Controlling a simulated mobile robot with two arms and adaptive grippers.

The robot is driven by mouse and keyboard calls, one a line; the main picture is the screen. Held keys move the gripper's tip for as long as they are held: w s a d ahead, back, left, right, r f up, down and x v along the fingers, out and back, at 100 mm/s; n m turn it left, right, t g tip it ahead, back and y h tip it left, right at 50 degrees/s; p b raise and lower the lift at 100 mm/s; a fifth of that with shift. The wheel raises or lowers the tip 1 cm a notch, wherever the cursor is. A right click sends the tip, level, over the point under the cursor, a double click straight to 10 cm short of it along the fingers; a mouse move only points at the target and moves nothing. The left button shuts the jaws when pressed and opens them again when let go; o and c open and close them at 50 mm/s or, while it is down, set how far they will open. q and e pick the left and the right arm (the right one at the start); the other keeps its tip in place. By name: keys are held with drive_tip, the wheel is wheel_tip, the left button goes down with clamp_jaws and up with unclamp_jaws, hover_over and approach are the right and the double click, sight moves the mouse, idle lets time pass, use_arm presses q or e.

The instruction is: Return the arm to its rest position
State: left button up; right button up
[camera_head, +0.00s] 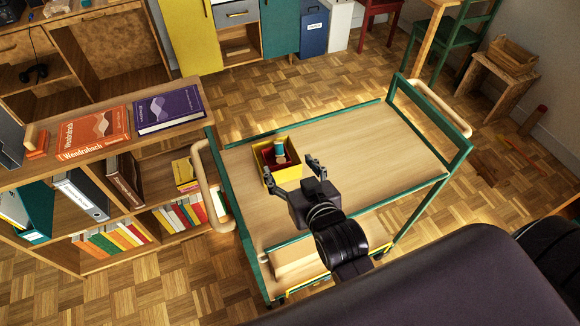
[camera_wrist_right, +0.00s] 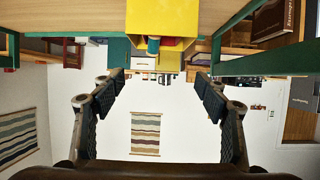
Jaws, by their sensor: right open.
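My right gripper (camera_head: 290,170) is over the green-framed wooden trolley (camera_head: 370,145) in the head view. Its two fingers are spread apart with nothing between them. A small yellow box (camera_head: 284,176) stands on the trolley top just beyond the fingers, and holds a red item and a teal-and-cream item (camera_head: 279,150). The right wrist view looks upside down and shows both open fingers (camera_wrist_right: 160,78) and the yellow box (camera_wrist_right: 160,18) at the top. I cannot tell whether a finger touches the box. My left gripper is not in view.
A low bookshelf (camera_head: 150,175) stands left of the trolley, with an orange book (camera_head: 93,133) and a purple book (camera_head: 168,109) on top. The trolley's cream handle (camera_head: 202,170) lies between them. The trolley top right of the gripper is clear. A wooden stool (camera_head: 497,85) stands far right.

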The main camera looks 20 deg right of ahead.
drive_tip(key=s+f+g, duration=0.1)
drive_tip(key=s+f, duration=0.1)
drive_tip(key=s, duration=0.1)
drive_tip(key=s+d+f+g, duration=0.1)
drive_tip(key=s+f+g, duration=0.1)
drive_tip(key=s+f, duration=0.1)
drive_tip(key=s+f+n+g, duration=0.1)
drive_tip(key=s+f+g, duration=0.1)
drive_tip(key=s, duration=0.1)
drive_tip(key=shift+d+f, duration=0.2)
drive_tip(key=shift+d, duration=0.2)
drive_tip(key=s+d+f+n+g, duration=0.1)
drive_tip(key=s+f+g, duration=0.15)
drive_tip(key=s, duration=0.35)
drive_tip(key=s+d+f+g, duration=0.1)
drive_tip(key=s+g, duration=0.2)
drive_tip(key=s, duration=0.3)
wheel_tip(320, 180, down, 28)
drive_tip(key=s+r, duration=0.1)
drive_tip(key=s, duration=0.1)
drive_tip(key=s+d+f+g, duration=0.2)
drive_tip(key=s+f, duration=1.3)
drive_tip(key=s, duration=0.1)
drive_tip(key=shift+s+d+f+n, duration=0.15)
drive_tip(key=shift+s+d+n, duration=0.1)
drive_tip(key=shift+d+n, duration=0.1)
